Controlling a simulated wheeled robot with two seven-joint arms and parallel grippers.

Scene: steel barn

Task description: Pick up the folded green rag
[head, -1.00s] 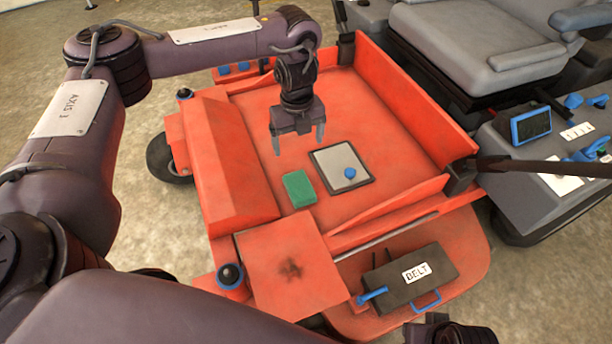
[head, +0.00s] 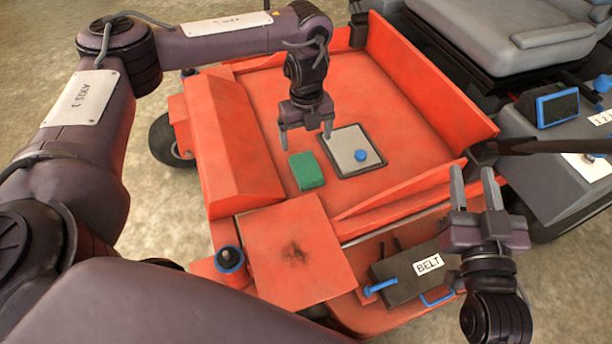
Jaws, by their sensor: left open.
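The folded green rag (head: 307,171) lies flat on the floor of the red deck, left of a grey panel with a blue knob. My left gripper (head: 306,140) is open and points down, just behind and above the rag. Its fingers are apart, with nothing between them; whether they clear the deck is hard to tell. My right gripper (head: 473,190) is at the right, near the deck's front right corner. Its fingers point up and are apart, with nothing between them.
The grey panel (head: 345,140) with its blue knob (head: 361,155) sits close right of the rag. Red side walls (head: 430,85) bound the deck. A black box labelled BELT (head: 405,285) is in front. A grey seat (head: 490,30) stands at the back right.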

